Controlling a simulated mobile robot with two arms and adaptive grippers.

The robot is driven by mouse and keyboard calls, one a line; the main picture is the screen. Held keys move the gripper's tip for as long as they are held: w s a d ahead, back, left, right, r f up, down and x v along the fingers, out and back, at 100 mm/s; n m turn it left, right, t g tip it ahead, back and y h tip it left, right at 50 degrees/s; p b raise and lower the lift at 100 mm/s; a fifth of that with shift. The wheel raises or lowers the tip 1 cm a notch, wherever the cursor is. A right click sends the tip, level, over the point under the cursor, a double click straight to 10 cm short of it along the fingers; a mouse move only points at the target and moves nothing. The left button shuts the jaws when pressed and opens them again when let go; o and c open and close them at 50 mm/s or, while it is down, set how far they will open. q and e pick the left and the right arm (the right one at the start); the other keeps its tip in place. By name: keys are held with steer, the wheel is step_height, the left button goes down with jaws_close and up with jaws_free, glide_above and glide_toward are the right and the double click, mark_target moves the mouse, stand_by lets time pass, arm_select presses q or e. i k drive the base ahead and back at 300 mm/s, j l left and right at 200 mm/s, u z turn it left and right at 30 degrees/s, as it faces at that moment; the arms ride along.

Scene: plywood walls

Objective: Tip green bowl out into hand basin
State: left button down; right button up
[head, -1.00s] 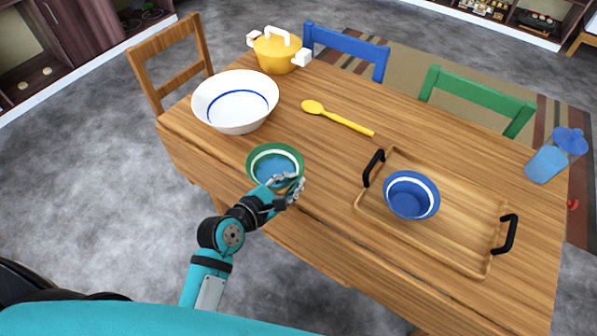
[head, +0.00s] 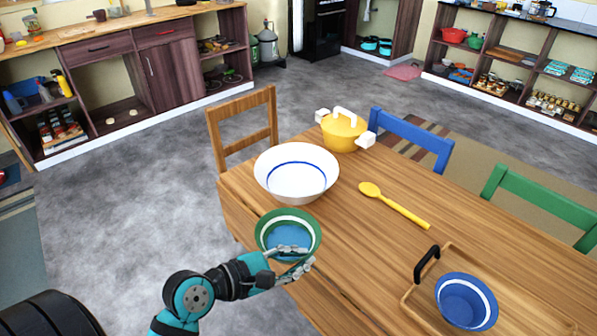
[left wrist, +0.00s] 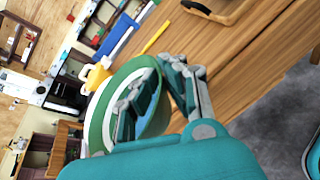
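The green bowl (head: 265,239) has a green rim, a white band and a blue inside. It is upright at the near left edge of the table, with its opening upward. My left gripper (head: 290,262) is shut on its near rim, one finger inside and the other outside. The left wrist view shows the bowl (left wrist: 97,125) between the fingers (left wrist: 160,100). I cannot tell whether its base is clear of the table. The hand basin (head: 297,180), wide and white with a blue ring inside, stands just beyond the bowl. My right gripper is not in view.
On the wooden table (head: 350,250) are a yellow pot (head: 343,135), a yellow spoon (head: 395,205) and a tray (head: 520,318) with a blue bowl (head: 466,303). Chairs, one wooden (head: 243,130), one blue (head: 412,138) and one green (head: 545,205), stand around the table.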

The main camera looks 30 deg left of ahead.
mark_target(293, 174)
steer(key=i+j+z, duration=0.3)
steer(key=j, duration=2.05)
steer(key=k+j+z, duration=0.1)
steer(key=j+z, duration=0.25)
steer(key=j, duration=1.95)
